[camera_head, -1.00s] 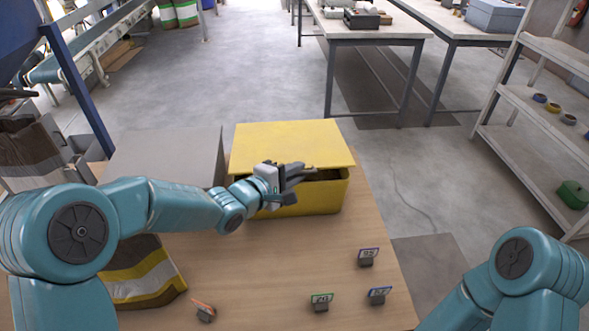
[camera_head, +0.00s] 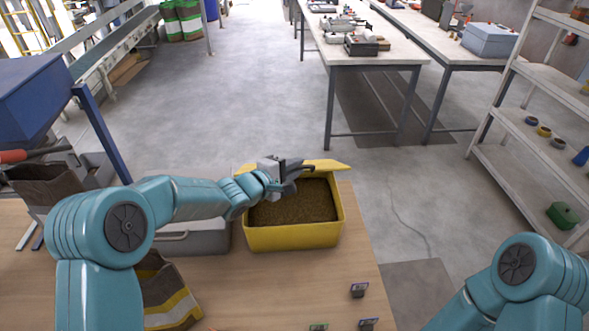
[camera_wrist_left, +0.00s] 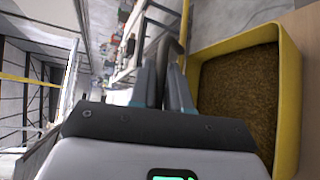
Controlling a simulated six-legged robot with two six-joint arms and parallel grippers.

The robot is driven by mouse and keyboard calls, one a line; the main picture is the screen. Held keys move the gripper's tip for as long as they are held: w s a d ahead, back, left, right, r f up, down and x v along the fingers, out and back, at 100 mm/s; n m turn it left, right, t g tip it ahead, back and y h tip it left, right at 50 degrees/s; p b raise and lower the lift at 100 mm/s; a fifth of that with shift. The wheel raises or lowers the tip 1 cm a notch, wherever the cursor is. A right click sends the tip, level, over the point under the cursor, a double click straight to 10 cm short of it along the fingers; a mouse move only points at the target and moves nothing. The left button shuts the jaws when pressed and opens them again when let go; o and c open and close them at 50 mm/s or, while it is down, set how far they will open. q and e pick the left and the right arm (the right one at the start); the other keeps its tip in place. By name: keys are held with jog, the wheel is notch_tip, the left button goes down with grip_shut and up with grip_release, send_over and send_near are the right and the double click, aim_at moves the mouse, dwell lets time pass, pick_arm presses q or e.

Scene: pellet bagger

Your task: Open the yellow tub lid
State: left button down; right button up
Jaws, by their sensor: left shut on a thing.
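The yellow tub (camera_head: 293,238) stands on the wooden table, filled with brown pellets (camera_head: 295,203). Its yellow lid (camera_head: 328,166) is raised at the far side, seen nearly edge-on, and the pellets are exposed. My left gripper (camera_head: 297,170) is over the tub's far part, at the lid, and shut on it; the arm hides part of the tub's left side. In the left wrist view, the tub (camera_wrist_left: 288,100) lies on the right with pellets inside, beside my gripper's close-set fingers (camera_wrist_left: 162,70). The exact grip is hard to see there. My right gripper is out of frame.
A grey box (camera_head: 205,240) stands directly left of the tub. A striped sack (camera_head: 170,297) is nearer, below my left arm. Small number tags (camera_head: 359,290) stand at the table's front right. A shelf rack (camera_head: 530,140) is farther right.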

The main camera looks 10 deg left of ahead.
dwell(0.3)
pick_arm(q)
jog(key=c, duration=1.2)
grip_release()
jog(key=shift+a, duration=0.1)
jog(key=shift+s+a, duration=0.15)
jog(key=shift+s, duration=0.05)
jog(key=b+v, duration=0.2)
jog(key=v, duration=1.3)
jog(key=shift+s+a+r+b, duration=0.2)
jog(key=shift+s+b, duration=0.05)
jog(key=shift+b, duration=0.05)
